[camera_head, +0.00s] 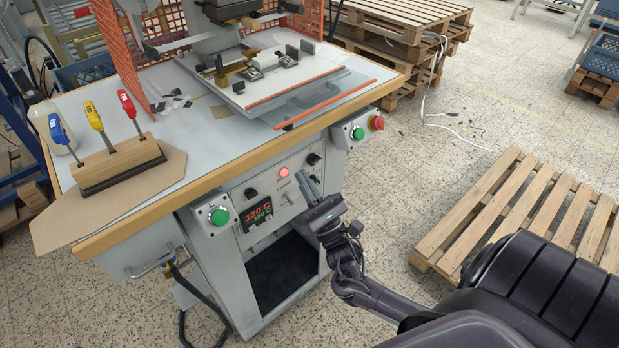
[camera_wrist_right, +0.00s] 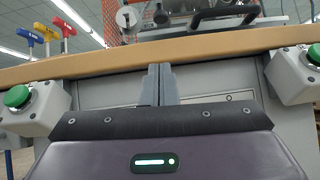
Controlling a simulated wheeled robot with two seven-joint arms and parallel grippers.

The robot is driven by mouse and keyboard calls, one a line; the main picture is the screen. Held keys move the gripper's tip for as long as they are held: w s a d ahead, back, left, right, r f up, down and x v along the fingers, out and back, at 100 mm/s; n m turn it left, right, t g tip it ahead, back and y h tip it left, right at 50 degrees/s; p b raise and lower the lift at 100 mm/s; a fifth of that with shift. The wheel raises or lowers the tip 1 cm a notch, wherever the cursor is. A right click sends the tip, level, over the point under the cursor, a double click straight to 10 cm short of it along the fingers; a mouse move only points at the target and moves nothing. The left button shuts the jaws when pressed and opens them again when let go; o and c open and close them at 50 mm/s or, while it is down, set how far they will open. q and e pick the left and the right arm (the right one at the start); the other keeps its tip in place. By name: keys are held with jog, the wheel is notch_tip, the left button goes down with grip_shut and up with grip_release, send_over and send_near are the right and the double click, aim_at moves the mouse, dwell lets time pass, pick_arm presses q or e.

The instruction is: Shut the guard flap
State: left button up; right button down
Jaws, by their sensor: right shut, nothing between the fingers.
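What looks like the guard flap is a clear greyish panel (camera_head: 312,94) with orange-red strips along its long edges. In the head view it lies nearly flat at the front of the press and reaches toward the bench's front edge. My right gripper (camera_head: 309,186) is in front of the bench's control panel, below the bench top and apart from the flap. Its two grey fingers (camera_wrist_right: 159,84) are together and empty, pointing up toward the wooden edge in the wrist view. My left gripper is not in view.
Orange mesh guards (camera_head: 118,52) flank the press. Green buttons (camera_head: 219,216) and a red stop button (camera_head: 376,122) stick out from the bench front. A wooden block (camera_head: 118,165) holds three coloured-handled tools on the left. A pallet (camera_head: 530,215) lies on the floor at right.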

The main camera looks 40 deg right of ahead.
jog(key=p+x, duration=0.1)
jog(key=x, duration=0.5)
jog(key=shift+r, duration=0.1)
jog(key=shift+d+r+p, duration=0.15)
jog(key=shift+r+p, duration=1)
jog(key=shift+r, duration=0.6)
